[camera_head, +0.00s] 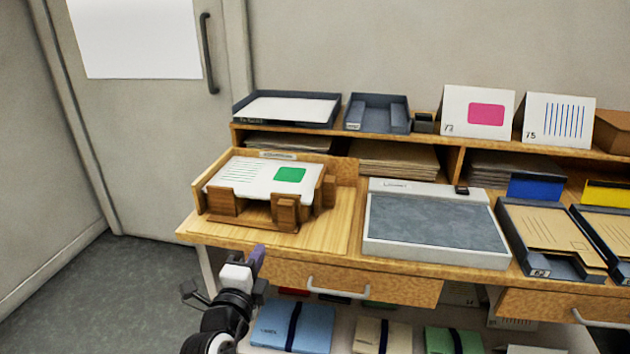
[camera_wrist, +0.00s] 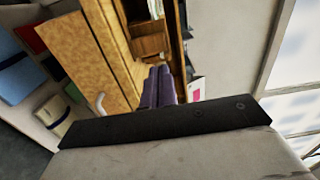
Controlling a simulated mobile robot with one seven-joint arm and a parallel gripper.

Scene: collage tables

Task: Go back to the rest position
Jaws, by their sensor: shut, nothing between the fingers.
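My gripper (camera_head: 257,256) is in front of the table's left part, near the front edge, in the head view. Its purple fingers are together and hold nothing. They also show in the wrist view (camera_wrist: 159,88), side by side, with the wooden drawer front to their left. My arm comes up from the bottom of the head view. The gripper appears apart from the wooden tray (camera_head: 222,207), which holds a white sheet with a green patch (camera_head: 290,174).
A grey slate board (camera_head: 435,249) lies right of the tray. Black trays (camera_head: 540,262) with brown envelopes stand at the right. A drawer handle (camera_head: 338,290) sticks out below the table edge. Folders (camera_head: 296,326) lie on the lower shelf. Floor at the left (camera_head: 90,290) is clear.

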